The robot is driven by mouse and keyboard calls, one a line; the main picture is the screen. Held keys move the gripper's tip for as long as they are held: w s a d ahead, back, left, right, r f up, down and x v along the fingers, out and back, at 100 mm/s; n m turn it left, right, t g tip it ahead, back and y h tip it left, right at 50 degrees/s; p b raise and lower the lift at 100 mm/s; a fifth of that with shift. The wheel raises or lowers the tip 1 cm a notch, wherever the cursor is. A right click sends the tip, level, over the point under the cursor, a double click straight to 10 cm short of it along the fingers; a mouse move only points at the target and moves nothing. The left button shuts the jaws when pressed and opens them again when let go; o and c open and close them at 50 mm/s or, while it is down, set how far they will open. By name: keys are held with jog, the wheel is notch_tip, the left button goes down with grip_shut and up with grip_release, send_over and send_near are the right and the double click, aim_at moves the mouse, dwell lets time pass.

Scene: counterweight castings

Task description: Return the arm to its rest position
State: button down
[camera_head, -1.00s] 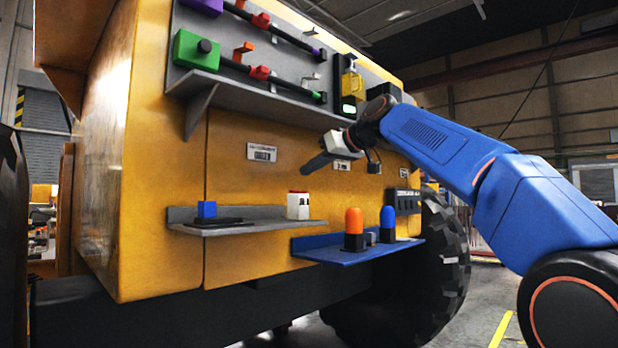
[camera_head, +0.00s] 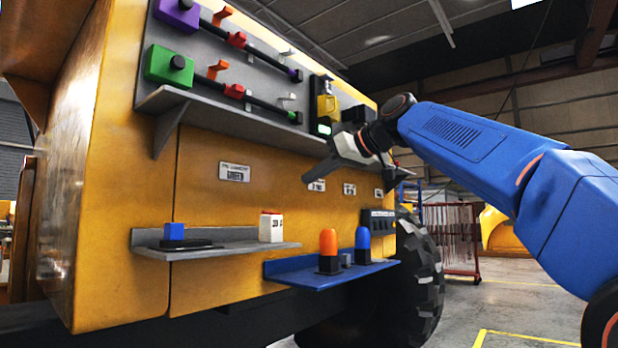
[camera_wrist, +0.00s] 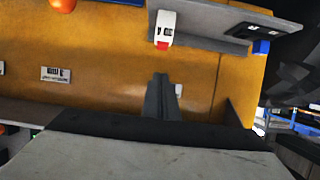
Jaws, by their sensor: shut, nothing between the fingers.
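My blue arm (camera_head: 455,133) reaches in from the right. My gripper (camera_head: 309,177) is in front of the yellow machine panel (camera_head: 270,190), below the upper grey shelf and above the lower shelves. Its fingers are together and point down to the left, with nothing between them. In the wrist view the shut fingers (camera_wrist: 161,97) show against the yellow panel, apart from the white block.
The upper grey shelf (camera_head: 230,117) sits under a tool board. A tyre (camera_head: 415,275) stands below right.

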dwell(0.4)
jog(key=s+d+f+m+g+h, duration=0.1)
jog(key=s+d+f+m+h, duration=0.2)
jog(key=s+d+f, duration=0.5)
jog(key=s+d+f+m+g+h, duration=0.1)
jog(key=s+d+f+m+h, duration=0.2)
jog(key=f, duration=2.9)
jog(key=s+d+f+m+g+h, duration=0.2)
jog(key=s+d+f, duration=1.2)
jog(key=s+f, duration=0.7)
jog(key=s+m+h, duration=0.1)
jog(key=s+h, duration=0.1)
jog(key=s, duration=0.3)
jog(key=shift+m, duration=0.4)
jog(key=shift+d, duration=0.1)
